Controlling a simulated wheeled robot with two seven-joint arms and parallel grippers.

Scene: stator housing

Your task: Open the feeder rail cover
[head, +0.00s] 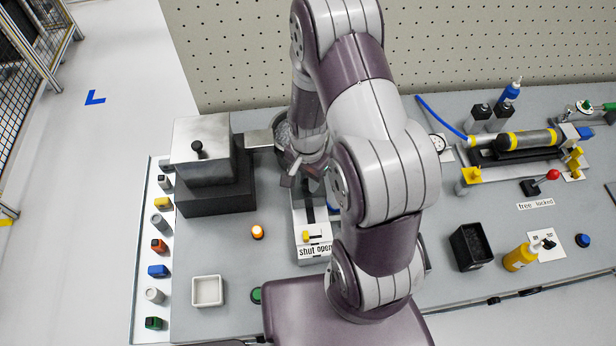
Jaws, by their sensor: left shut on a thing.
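The feeder rail (298,222) is a narrow white unit with a dark slot, in the middle of the bench. My left gripper (292,178) is at the rail's far end, partly hidden by my left arm. It is shut on what appears to be the feeder rail cover; the held part is hardly visible. How far the cover is open cannot be told. My right gripper is not in view.
A metal block with a black knob (197,150) stands left of the rail. An orange lamp (257,232), a white tray (207,304) and a green button (256,295) are nearby. A black bin (487,247) and yellow bottle (518,258) stand to the right.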

